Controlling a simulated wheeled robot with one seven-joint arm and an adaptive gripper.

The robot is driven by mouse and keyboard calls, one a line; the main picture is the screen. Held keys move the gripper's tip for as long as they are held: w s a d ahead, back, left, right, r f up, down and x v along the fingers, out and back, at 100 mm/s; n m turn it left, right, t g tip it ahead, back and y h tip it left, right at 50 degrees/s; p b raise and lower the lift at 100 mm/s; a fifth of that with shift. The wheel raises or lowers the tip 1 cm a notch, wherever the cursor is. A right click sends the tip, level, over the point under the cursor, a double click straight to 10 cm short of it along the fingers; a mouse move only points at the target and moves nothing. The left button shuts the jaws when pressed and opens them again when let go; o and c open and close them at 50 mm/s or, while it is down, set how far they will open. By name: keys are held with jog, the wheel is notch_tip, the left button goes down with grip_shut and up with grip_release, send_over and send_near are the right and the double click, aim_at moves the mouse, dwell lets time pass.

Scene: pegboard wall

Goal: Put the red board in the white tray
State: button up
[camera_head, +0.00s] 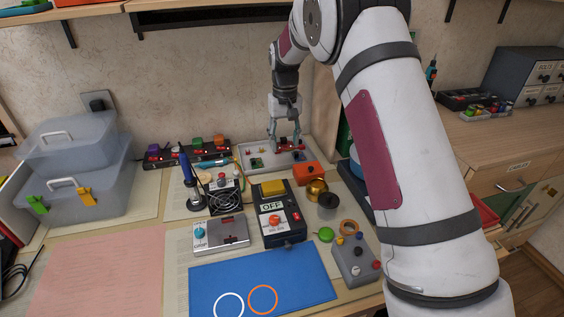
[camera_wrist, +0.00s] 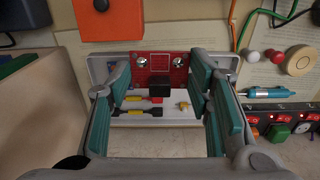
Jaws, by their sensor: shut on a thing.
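The red board (camera_head: 289,142) is in my gripper (camera_head: 285,145) at the white tray (camera_head: 277,164), near the wall. In the wrist view the red board (camera_wrist: 160,66) shows two round silver parts and a black block, between the teal finger pads of my gripper (camera_wrist: 160,92). The white tray (camera_wrist: 226,62) shows around and beyond it. My gripper is shut on the board. I cannot tell whether the board touches the tray floor. Small coloured parts lie in the tray, including red, yellow and black ones; the fingers hide part of it.
A black power strip (camera_head: 188,154) lies to the left. A fan unit (camera_head: 224,196) and OFF switch box (camera_head: 278,214) stand in front. The blue mat (camera_head: 300,268) is clear.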

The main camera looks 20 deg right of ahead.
jog(key=b, duration=0.3)
send_over(278, 162)
jog(key=shift+f+b, duration=0.6)
jog(key=shift+f, duration=4.15)
jog(key=shift+w+f, duration=0.1)
jog(key=shift+f, duration=0.05)
jog(key=o, duration=1)
notch_tip(278, 162, up, 8)
jog(key=shift+f+p, duration=0.1)
jog(key=shift+p, duration=0.3)
